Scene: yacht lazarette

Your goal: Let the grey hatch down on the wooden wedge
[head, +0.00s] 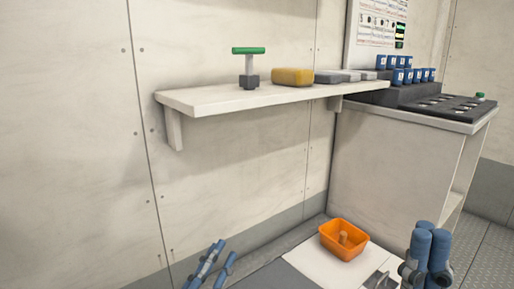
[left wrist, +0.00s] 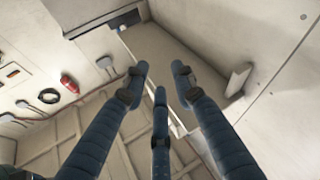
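A flat grey panel (head: 278,276), perhaps the grey hatch, shows at the bottom edge of the head view beside a white surface. Most of it is cut off, and whether it is raised I cannot tell. A small wooden piece (head: 344,238) is in an orange tray (head: 358,249); whether it is the wedge I cannot tell. My left gripper (head: 216,255) is left of the panel. In the left wrist view its fingers (left wrist: 160,82) are spread and empty. My right gripper (head: 430,240) is at the bottom right, its fingers close together; its grasp is unclear.
A wall shelf (head: 222,99) holds a green-handled tool (head: 249,65), a yellow block (head: 292,77) and grey blocks. A cabinet (head: 385,165) at right carries a dark rack (head: 432,101) with several blue items. A red extinguisher (left wrist: 68,83) shows in the left wrist view.

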